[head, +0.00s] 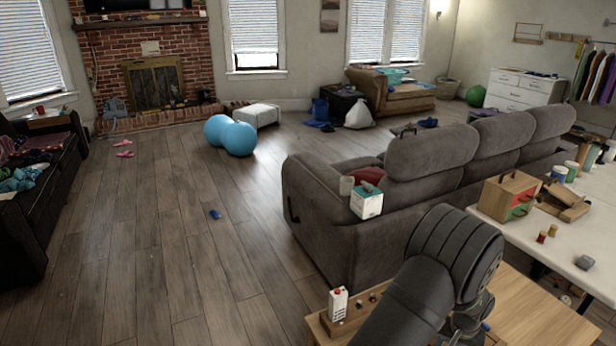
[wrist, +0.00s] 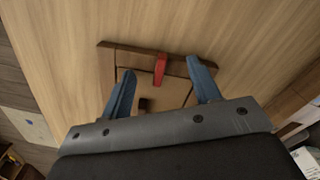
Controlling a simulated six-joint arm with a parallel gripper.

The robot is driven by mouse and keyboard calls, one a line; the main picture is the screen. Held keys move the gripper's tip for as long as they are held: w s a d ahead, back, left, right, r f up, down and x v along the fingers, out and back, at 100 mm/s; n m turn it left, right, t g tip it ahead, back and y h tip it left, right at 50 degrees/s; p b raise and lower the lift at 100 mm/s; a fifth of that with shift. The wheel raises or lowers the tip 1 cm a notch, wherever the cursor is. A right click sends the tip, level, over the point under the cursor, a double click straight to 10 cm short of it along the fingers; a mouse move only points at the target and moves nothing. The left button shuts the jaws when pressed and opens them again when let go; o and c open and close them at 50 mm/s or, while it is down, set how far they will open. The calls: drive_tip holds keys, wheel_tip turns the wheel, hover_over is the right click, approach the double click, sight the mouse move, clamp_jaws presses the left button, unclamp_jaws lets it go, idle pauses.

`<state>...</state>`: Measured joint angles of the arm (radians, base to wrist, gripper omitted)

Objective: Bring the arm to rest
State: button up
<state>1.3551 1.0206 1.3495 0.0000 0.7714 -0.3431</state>
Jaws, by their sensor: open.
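My gripper (wrist: 160,66) is open in the wrist view, with its two blue fingers spread apart and nothing held between them. Beyond the fingers is a brown wooden piece with a dark edge (wrist: 118,47), lying on a light wood surface (wrist: 215,25). I cannot tell whether the fingers touch the wooden piece. In the head view my arm rises at the lower right, and it mostly hides my gripper.
A white table (head: 560,235) at right holds a wooden box (head: 508,195) and jars. A grey sofa (head: 330,225) stands behind. Open floor (head: 150,240) lies left.

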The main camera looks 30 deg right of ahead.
drive_tip(key=shift+m, duration=2.2)
drive_tip(key=o, duration=1)
drive_tip(key=shift+c, duration=0.2)
drive_tip(key=s+d+r+m+t+h, duration=0.1)
drive_tip(key=d+r+t, duration=0.1)
drive_tip(key=r, duration=0.9)
drive_tip(key=s+d+r+m+t+h, duration=0.1)
drive_tip(key=r+t, duration=0.1)
drive_tip(key=r, duration=1)
drive_tip(key=x, duration=1)
drive_tip(key=shift+w, duration=0.2)
drive_tip(key=shift+d+f, duration=0.1)
drive_tip(key=shift+f, duration=0.05)
drive_tip(key=v, duration=1)
